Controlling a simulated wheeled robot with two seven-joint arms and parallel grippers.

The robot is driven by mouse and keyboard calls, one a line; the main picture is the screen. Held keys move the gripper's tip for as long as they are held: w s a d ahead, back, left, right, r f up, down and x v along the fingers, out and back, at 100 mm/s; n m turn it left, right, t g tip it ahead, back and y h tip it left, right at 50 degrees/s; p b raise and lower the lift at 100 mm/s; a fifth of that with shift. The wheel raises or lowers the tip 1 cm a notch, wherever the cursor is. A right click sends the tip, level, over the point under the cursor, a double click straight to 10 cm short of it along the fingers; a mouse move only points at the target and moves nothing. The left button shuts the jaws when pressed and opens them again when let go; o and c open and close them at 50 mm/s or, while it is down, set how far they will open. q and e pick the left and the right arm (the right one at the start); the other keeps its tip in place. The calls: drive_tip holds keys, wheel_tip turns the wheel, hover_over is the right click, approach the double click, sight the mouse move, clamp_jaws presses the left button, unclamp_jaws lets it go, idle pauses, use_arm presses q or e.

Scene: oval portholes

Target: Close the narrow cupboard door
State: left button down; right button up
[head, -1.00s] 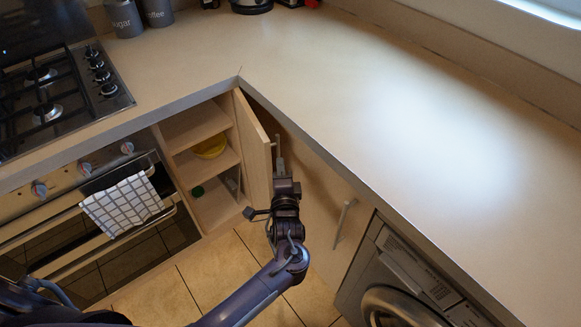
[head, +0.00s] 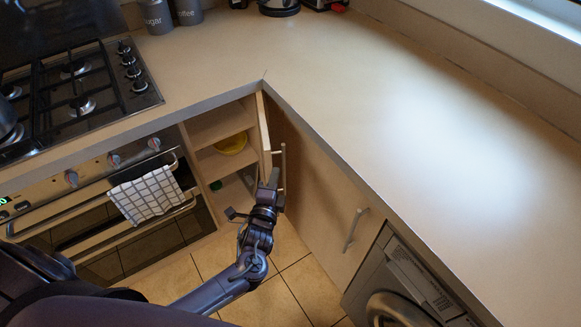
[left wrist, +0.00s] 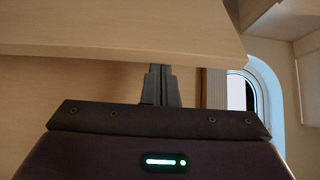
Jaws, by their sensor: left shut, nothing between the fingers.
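The narrow cupboard door (head: 264,128) stands partly open in the head view, seen nearly edge-on, with its bar handle (head: 283,166) on the right side. The narrow cupboard (head: 222,128) shows shelves through the gap to the left of the door. My left gripper (head: 271,178) is at the lower part of the door, beside the handle. Its fingers are shut and empty. In the left wrist view the shut fingers (left wrist: 158,84) point at a pale wooden panel, with a panel edge just above them; I cannot tell whether they touch. My right gripper is not in view.
A yellow bowl (head: 232,143) sits on a cupboard shelf. The oven (head: 110,205) with a checked towel (head: 147,194) is to the left. A closed cupboard with a bar handle (head: 354,229) and a washing machine (head: 400,290) are to the right. The worktop (head: 370,120) overhangs the door.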

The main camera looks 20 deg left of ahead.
use_arm(q)
drive_tip(key=s+a+m+g+h+b, duration=0.1)
drive_tip(key=a+m+h+b, duration=0.4)
drive_tip(key=a, duration=1.7)
drive_tip(key=shift+s+m+g+h, duration=0.4)
drive_tip(key=shift+s+m+h, duration=0.55)
drive_tip(key=shift+h, duration=1.95)
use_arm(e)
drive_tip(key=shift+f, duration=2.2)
use_arm(q)
drive_tip(key=shift+w, duration=0.1)
